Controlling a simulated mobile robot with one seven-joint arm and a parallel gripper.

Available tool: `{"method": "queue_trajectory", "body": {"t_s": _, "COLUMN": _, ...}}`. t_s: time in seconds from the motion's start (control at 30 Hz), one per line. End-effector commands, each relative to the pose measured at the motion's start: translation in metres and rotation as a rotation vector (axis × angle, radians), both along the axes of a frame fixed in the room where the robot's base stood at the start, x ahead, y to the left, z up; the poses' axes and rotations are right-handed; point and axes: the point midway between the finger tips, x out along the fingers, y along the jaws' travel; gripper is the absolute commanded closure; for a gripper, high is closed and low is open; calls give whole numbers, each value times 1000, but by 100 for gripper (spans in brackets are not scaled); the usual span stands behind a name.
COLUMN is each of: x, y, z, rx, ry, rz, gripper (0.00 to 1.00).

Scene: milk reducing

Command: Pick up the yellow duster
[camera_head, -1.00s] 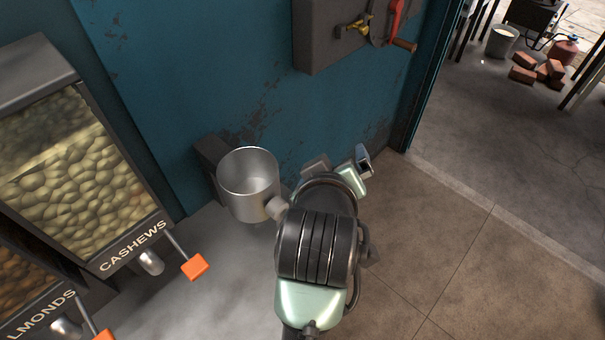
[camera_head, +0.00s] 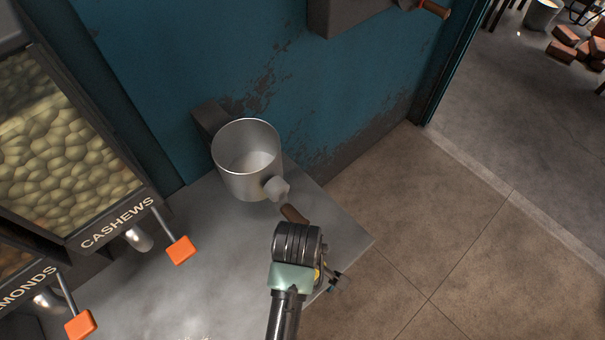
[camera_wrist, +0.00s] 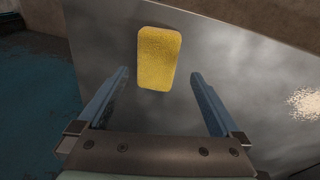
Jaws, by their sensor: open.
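The yellow duster (camera_wrist: 159,58) is a rounded block lying on the grey metal surface in the wrist view. My gripper (camera_wrist: 161,73) is open, with one finger to each side of the duster in the picture and nothing held. The duster appears beyond the fingertips; the exact gap cannot be told. In the head view my gripper (camera_head: 335,282) is over the table's right edge, partly hidden by my wrist. A small yellow patch shows beside it, too little to identify.
A metal pot (camera_head: 247,160) stands by the blue wall. A brown handle-like piece (camera_head: 294,213) lies near my wrist. Nut dispensers with orange levers (camera_head: 180,250) stand at left. The metal table (camera_head: 195,285) is otherwise mostly clear. A pale speckled patch (camera_wrist: 306,103) shows at right in the wrist view.

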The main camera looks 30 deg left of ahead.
Motion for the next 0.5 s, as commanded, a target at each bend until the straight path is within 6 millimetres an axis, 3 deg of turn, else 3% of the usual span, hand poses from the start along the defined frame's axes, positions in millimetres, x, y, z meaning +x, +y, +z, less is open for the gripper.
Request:
{"method": "queue_trajectory", "body": {"t_s": 0.3, "x": 10, "y": 3, "z": -41, "rx": -1, "ry": 1, "rz": -1, "gripper": 0}}
{"method": "queue_trajectory", "body": {"t_s": 0.5, "x": 12, "y": 4, "z": -49, "rx": 1, "ry": -1, "rz": -1, "gripper": 0}}
